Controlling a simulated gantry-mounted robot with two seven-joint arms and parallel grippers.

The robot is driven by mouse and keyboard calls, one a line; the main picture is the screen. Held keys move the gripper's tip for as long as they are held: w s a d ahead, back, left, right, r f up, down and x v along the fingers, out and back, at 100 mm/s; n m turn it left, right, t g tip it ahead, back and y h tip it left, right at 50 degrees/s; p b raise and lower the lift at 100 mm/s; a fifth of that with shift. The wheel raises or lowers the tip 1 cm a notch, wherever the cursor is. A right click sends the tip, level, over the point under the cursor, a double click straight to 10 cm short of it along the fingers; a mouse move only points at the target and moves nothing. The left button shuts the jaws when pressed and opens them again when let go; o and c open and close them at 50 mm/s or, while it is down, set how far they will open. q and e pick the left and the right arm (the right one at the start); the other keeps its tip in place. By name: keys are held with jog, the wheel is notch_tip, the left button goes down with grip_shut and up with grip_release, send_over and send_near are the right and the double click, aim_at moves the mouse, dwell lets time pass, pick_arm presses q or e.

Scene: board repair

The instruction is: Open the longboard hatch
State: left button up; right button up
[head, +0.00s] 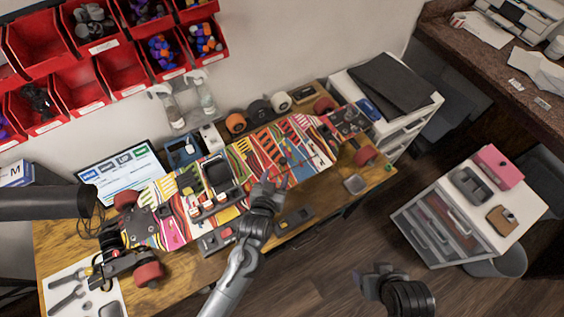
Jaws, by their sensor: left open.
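The longboard (291,150) lies underside up across the workbench, covered in a bright multicoloured pattern, with red wheels at its ends. A dark rectangular piece (216,172) sits near its middle; I cannot tell for certain whether it is the hatch or how far it is open. My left gripper (264,186) is open over the near edge of the board, to the right of the dark piece. Contact with the board is not clear from this angle. My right gripper (376,284) is away from the bench over the floor, and its fingers are hard to make out.
A tray of small parts (216,204) lies near the dark piece. Loose wheels (258,110) and spray bottles (205,98) stand behind the board. Red bins (123,67) hang above. A white drawer unit (470,210) stands at the right. Floor in front of the bench is clear.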

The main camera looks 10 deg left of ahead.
aim_at(283, 160)
pick_arm(q)
jog(key=x, duration=0.8)
jog(key=shift+w+f, duration=0.1)
jog(key=shift+w, duration=0.05)
jog(key=shift+c, duration=0.3)
grip_shut()
